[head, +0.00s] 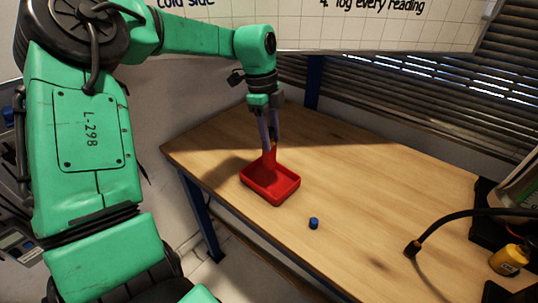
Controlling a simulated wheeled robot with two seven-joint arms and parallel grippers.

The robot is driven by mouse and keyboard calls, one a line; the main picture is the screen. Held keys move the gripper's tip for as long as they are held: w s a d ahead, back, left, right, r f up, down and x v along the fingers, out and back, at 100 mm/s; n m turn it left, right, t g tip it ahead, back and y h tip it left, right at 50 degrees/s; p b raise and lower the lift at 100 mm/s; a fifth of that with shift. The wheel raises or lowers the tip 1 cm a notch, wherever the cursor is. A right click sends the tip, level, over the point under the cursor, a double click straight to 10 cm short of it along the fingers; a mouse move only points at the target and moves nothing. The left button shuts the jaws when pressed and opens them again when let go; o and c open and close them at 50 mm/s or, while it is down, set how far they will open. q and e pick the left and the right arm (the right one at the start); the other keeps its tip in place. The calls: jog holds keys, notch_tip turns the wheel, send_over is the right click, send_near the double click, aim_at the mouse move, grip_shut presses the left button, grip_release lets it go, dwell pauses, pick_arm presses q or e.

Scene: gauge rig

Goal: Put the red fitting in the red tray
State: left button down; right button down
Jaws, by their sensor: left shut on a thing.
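The red tray (284,198) sits on the wooden table toward its left edge. My left gripper (269,146) points down above the tray's back part. It is shut on the red fitting (269,157), whose lower end shows against the red of the tray. I cannot tell whether the fitting touches the tray floor. My right gripper is not in the head view.
A small blue fitting (314,223) stands on the table (370,190) just right of the tray. A black cable (440,225) arcs over the right side, near a yellow bottle (509,260). The table's middle is clear.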

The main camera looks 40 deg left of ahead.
aim_at(270, 154)
pick_arm(q)
notch_tip(270, 154, down, 7)
jog(key=shift+r, duration=0.2)
jog(key=shift+f, duration=0.1)
jog(key=shift+c, duration=2)
grip_release()
jog(key=shift+r, duration=0.45)
jog(key=r, duration=0.3)
jog(key=a+r, duration=0.1)
jog(key=r, duration=0.7)
jog(key=shift+s+a+r, duration=0.15)
jog(key=shift+s+a, duration=0.1)
jog(key=shift+a, duration=0.1)
